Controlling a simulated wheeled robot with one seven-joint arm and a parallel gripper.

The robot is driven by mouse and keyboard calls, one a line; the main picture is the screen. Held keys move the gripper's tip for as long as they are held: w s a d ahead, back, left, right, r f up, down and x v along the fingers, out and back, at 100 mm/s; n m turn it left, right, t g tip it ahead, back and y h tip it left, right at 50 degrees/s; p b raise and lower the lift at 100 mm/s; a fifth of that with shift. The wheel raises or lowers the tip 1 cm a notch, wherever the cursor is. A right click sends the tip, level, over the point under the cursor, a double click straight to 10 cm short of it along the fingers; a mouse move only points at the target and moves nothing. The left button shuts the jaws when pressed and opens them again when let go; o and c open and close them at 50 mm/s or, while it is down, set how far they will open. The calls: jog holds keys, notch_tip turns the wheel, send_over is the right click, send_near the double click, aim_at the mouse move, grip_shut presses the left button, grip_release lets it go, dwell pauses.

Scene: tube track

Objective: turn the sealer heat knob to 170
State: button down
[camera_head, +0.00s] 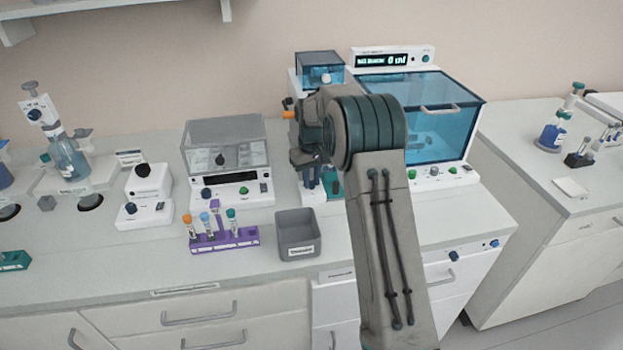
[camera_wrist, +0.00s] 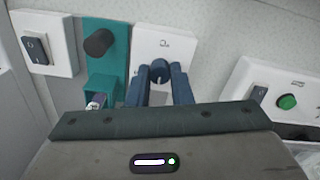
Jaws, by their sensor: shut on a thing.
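In the wrist view, a dark blue round knob (camera_wrist: 160,70) sits on a white panel (camera_wrist: 167,42), with a small dark mark above it. I take it to be the sealer heat knob; its setting cannot be read. My gripper (camera_wrist: 160,83) has its two blue fingers on either side of the knob and is shut on it. In the head view, my gripper (camera_head: 311,184) points down at the counter behind the grey bin, and my arm hides the knob there.
Left of the knob, a teal block (camera_wrist: 117,45) carries a black knob (camera_wrist: 99,42), beside a rocker switch (camera_wrist: 34,47). A green button (camera_wrist: 287,102) is at right. In the head view, a grey bin (camera_head: 298,246) and a purple tube rack (camera_head: 222,240) stand in front.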

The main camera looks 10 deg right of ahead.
aim_at(312, 181)
jog(key=shift+r, duration=0.1)
jog(key=c, duration=1.3)
grip_release()
notch_tip(312, 181, up, 14)
jog(key=b, duration=0.1)
